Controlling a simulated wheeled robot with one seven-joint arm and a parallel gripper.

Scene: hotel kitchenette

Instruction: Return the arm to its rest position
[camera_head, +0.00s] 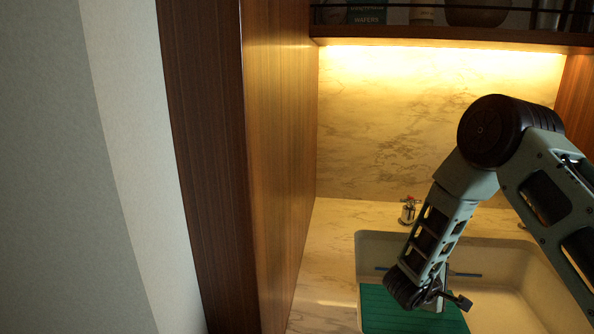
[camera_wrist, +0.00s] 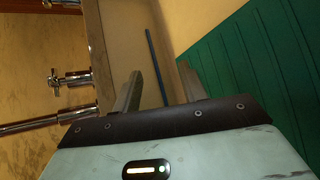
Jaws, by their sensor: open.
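My arm comes in from the right in the head view and bends down over the sink (camera_head: 540,262). My gripper (camera_wrist: 160,86) is open, with its two fingers apart and nothing visible between them. In the head view the fingers are mostly hidden by the wrist, low over the sink near a green ribbed mat (camera_head: 385,312). The mat also fills the right of the wrist view (camera_wrist: 255,65).
A thin blue stick (camera_wrist: 155,65) lies beyond the fingers in the sink. A metal tap with a cross handle (camera_wrist: 58,80) is close on the left; a tap (camera_head: 408,210) stands behind the sink. A wooden panel (camera_head: 280,150) rises left, and a lit shelf (camera_head: 450,38) hangs above.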

